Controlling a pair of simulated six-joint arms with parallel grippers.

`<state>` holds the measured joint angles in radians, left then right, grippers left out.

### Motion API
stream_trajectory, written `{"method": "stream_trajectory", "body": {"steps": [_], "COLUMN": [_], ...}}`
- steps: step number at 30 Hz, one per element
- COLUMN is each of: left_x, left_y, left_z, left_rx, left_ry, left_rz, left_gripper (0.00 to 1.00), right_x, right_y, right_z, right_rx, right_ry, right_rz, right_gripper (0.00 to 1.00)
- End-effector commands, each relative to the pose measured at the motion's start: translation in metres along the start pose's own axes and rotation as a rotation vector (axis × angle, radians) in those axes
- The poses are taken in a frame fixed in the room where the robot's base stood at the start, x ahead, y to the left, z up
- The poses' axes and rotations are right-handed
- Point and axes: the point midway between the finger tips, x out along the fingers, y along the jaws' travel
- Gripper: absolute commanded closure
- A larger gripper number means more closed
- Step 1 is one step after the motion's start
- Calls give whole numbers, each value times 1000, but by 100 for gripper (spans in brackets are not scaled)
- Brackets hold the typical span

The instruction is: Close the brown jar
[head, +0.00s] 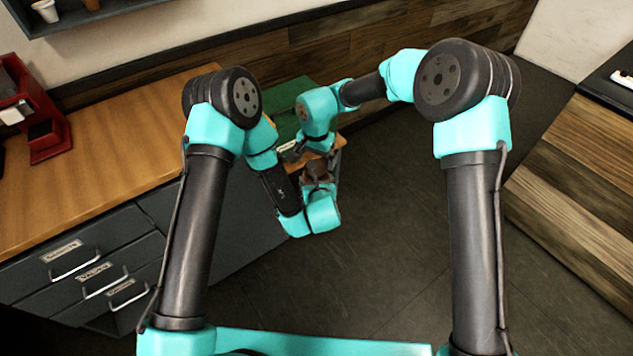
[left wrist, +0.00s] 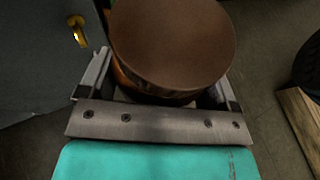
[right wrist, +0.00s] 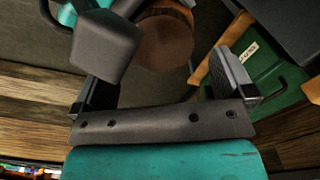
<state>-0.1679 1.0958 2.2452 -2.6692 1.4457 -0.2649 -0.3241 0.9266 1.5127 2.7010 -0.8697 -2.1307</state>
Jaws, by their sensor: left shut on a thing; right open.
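The brown jar (left wrist: 172,42) is between the fingers of my left gripper (left wrist: 165,85), which is shut on it. Its round, flat brown top faces the left wrist camera, with an orange-brown side just below. In the right wrist view the jar (right wrist: 165,40) shows beyond the open, empty fingers of my right gripper (right wrist: 165,78), apart from them. In the head view the jar (head: 318,169) is small and dark, held off the floor, with my right gripper (head: 293,150) close at its upper left. I cannot tell whether the brown top is a fully seated lid.
A wooden counter (head: 110,125) with dark drawers (head: 90,270) runs along the left. A green box-like thing (right wrist: 270,90) with a white label lies near the right gripper. A red machine (head: 35,110) stands at the far left. The dark floor (head: 390,250) is clear.

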Motion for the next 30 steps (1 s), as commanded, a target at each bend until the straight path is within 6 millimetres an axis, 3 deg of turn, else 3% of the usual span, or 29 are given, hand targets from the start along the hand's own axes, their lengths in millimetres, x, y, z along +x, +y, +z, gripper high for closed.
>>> {"method": "stream_trajectory", "body": {"steps": [14,24,30], "left_x": [0,-1,-1], "left_y": [-1,-1,-1], "left_z": [1,1,1], "left_rx": [0,0,0], "left_ry": [-2,-2,-2], "left_rz": [-2,-2,-2], "left_gripper": [82,82,82], "right_x": [-8,-36,-40], "right_y": [0,0,0], "right_z": [0,0,0], "right_rx": [-22,-245,-282], "right_ry": [0,1,0], "right_rz": [-1,-1,-1], "right_gripper": [2,2,2]}}
